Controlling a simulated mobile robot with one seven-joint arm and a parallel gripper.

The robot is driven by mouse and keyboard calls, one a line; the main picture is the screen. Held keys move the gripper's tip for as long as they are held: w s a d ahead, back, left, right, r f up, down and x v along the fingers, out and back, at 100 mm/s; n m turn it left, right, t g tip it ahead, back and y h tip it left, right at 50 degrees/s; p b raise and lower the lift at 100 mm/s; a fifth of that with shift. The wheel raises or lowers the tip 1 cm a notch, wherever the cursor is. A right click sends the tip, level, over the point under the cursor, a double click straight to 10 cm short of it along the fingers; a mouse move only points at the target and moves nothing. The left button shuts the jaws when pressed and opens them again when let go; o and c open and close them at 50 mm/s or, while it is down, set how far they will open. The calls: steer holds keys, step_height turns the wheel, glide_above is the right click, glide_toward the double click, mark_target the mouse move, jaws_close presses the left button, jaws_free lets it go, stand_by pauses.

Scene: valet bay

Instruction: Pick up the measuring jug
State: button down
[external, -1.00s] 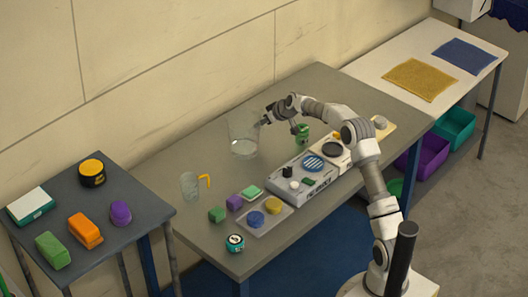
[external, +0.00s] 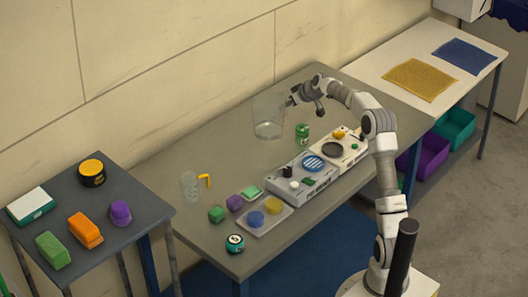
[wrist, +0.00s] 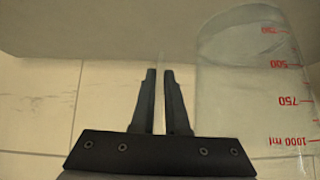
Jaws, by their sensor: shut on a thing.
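The measuring jug (external: 268,116) is large and clear, near the back of the grey table in the external view. In the wrist view it (wrist: 250,90) fills the right side, with red volume marks that read upside down. My gripper (external: 291,101) is at the jug's right side in the external view. In the wrist view my gripper's fingers (wrist: 164,73) are close together on a thin pale strip, the jug's edge or handle; I cannot tell which. The jug looks roughly upright; whether its base is clear of the table is hard to tell.
A green can (external: 302,133) stands just in front of the jug. A clear cup with a yellow handle (external: 190,186) is at the left. Grey and white panels (external: 306,178) with knobs line the front. The table between cup and jug is bare.

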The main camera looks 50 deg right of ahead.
steer(key=shift+s+d+r, duration=0.95)
steer(key=shift+s+d, duration=0.1)
steer(key=shift+s, duration=0.1)
stand_by(1.8)
